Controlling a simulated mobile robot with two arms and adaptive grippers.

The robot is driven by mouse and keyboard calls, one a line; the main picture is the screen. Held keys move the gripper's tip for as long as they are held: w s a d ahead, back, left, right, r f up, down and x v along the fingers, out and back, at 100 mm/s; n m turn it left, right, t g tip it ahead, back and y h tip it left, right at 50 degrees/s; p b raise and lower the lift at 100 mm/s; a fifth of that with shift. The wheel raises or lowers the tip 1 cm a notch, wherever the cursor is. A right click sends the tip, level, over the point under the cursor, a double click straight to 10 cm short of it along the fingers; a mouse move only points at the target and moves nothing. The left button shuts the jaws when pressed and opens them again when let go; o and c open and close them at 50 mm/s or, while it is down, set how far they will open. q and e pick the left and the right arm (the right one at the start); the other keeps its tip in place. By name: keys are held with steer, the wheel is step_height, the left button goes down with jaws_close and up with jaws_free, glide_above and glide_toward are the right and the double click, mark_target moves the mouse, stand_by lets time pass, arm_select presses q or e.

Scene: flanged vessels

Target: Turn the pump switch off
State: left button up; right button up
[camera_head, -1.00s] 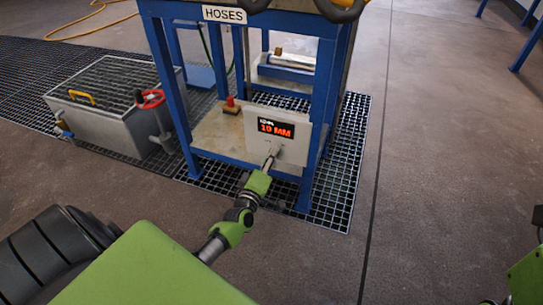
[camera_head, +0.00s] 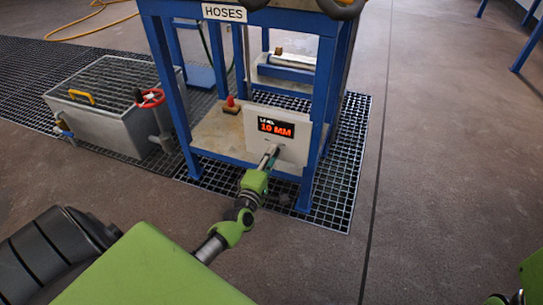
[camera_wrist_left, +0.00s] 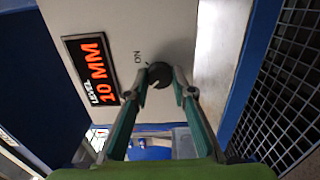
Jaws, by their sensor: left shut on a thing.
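The pump switch is a dark round knob (camera_wrist_left: 160,74) on a pale panel (camera_head: 292,152), with the word ON beside it in the left wrist view. My left gripper (camera_wrist_left: 161,84) is shut on the knob, one fingertip on each side. In the head view my left gripper (camera_head: 270,156) reaches the panel's face below the display and hides the knob. Any other label and the knob's exact pointer position cannot be made out. My right gripper is not in view; only parts of my right arm show at the lower right edge.
A display (camera_head: 276,128) on the panel reads LEVEL 10 MM. The panel stands in a blue frame (camera_head: 316,115) marked HOSES. A red button (camera_head: 230,101) sits left of the panel. A grey tank (camera_head: 110,105) and a red handwheel (camera_head: 151,98) stand further left.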

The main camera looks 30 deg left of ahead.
arm_select(q)
steer(key=o, duration=1)
steer(key=shift+o, duration=0.5)
steer(key=shift+s, duration=0.15)
steer(key=v, duration=1.1)
steer(key=shift+s+d, duration=0.2)
steer(key=shift+s, duration=0.2)
